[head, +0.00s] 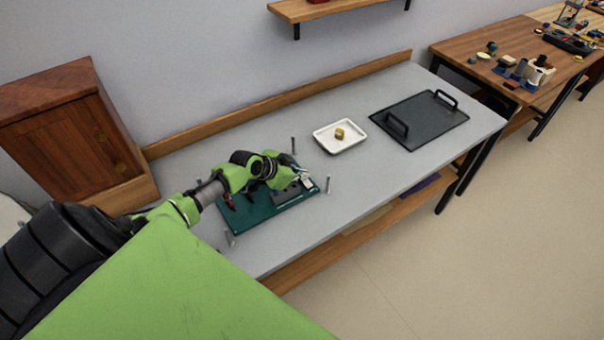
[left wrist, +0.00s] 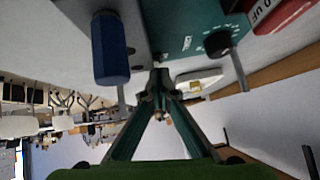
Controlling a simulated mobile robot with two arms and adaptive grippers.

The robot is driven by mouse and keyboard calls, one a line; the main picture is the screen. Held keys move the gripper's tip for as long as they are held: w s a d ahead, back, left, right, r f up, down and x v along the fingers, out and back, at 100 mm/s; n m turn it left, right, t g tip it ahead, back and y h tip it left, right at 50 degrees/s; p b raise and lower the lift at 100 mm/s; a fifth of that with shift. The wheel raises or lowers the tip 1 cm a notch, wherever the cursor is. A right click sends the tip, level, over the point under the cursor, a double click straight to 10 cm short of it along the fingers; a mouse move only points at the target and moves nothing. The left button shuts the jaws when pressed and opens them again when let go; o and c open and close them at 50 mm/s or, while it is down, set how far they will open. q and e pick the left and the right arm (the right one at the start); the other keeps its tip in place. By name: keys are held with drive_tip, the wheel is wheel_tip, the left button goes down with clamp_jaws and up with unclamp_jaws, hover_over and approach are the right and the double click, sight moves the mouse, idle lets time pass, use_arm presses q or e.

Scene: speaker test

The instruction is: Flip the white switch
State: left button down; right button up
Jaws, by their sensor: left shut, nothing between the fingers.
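A dark teal panel (head: 241,218) lies on the grey table under my left arm. A small pale piece (head: 307,181) shows at its right end, beside my left gripper (head: 301,174); it may be the white switch, but it is too small to tell. In the left wrist view my left gripper (left wrist: 160,76) is shut and empty, its tips close to the edge of the teal panel (left wrist: 188,25). A blue handle (left wrist: 110,48), a black knob (left wrist: 218,42) and a red part (left wrist: 275,14) are near it. My right gripper is not in view.
Several thin grey posts, one (head: 328,184) at the right, stand around the panel. A wooden cabinet (head: 62,137) stands at the left.

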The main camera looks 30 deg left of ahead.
use_arm(q)
drive_tip(key=shift+f, duration=0.1)
idle(0.3)
drive_tip(key=shift+w+a+f+b, duration=0.1)
drive_tip(key=shift+f+b, duration=0.4)
drive_tip(key=shift+b, duration=0.3)
drive_tip(key=shift+r, duration=0.25)
drive_tip(key=shift+p, duration=0.4)
drive_tip(key=shift+s+d+r+p, duration=0.25)
drive_tip(key=shift+d+r+p, duration=0.05)
drive_tip(key=shift+d+p, duration=0.3)
drive_tip(key=shift+d, duration=0.15)
